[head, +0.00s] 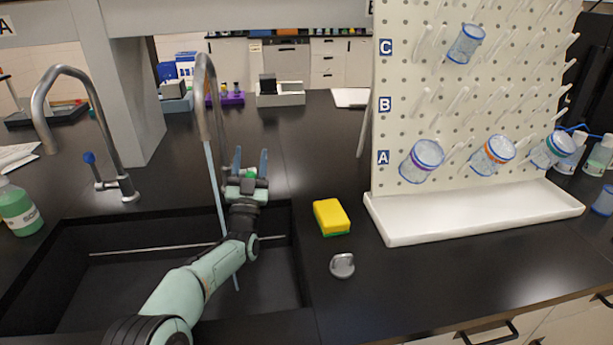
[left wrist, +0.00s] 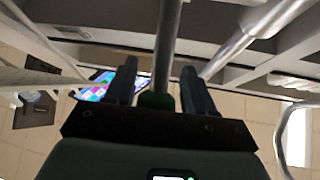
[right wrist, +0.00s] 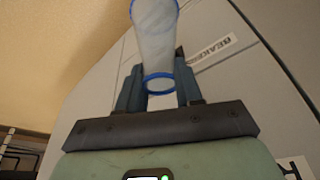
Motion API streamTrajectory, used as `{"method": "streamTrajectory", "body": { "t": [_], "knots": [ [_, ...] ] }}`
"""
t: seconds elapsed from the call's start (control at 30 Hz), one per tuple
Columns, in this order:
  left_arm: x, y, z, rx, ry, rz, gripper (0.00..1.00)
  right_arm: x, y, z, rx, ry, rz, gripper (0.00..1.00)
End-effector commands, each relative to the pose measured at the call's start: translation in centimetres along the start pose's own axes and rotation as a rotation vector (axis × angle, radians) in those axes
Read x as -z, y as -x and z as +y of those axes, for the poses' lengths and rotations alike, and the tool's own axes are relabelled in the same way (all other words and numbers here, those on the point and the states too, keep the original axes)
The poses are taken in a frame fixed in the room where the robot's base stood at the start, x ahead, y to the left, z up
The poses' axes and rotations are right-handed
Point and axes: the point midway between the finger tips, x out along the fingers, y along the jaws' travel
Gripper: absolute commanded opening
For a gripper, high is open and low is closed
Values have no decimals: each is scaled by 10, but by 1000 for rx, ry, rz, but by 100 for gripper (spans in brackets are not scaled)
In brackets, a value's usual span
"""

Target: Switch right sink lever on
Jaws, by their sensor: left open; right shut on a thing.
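The right sink tap (head: 204,95) is a tall curved metal spout, and a thin pale blue water stream (head: 217,190) runs from it into the sink. My left gripper (head: 250,158) is open beside this tap, to its right. The rest of the lever is hidden. A metal pipe (left wrist: 167,45) appears beyond the fingers. In the right wrist view, my right gripper (right wrist: 157,78) is shut on a clear blue-rimmed beaker (right wrist: 156,35).
The left tap (head: 66,75) has a blue lever (head: 90,159). A yellow sponge (head: 331,216) and a grey knob-like fitting (head: 342,265) sit right of the sink (head: 285,240). A pegboard (head: 480,90) with several beakers stands above a white tray (head: 470,215).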

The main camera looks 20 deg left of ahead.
Motion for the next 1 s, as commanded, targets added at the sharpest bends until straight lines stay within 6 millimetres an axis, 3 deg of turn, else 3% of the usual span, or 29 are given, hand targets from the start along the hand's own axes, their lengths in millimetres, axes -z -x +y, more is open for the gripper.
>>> {"method": "streamTrajectory", "body": {
  "t": [0.1,0.53,0.7,1.0],
  "knots": [
    [28,-21,-7,2,1,7,54,2,9,0,0,0,3,0],
    [104,-84,-25,1,1,5,54,8,35,0,0,0,12,0],
    [120,-98,-28,0,1,3,54,10,42,0,0,0,14,0],
    [126,-103,-30,0,1,1,54,11,44,0,0,0,14,0]
  ]
}}
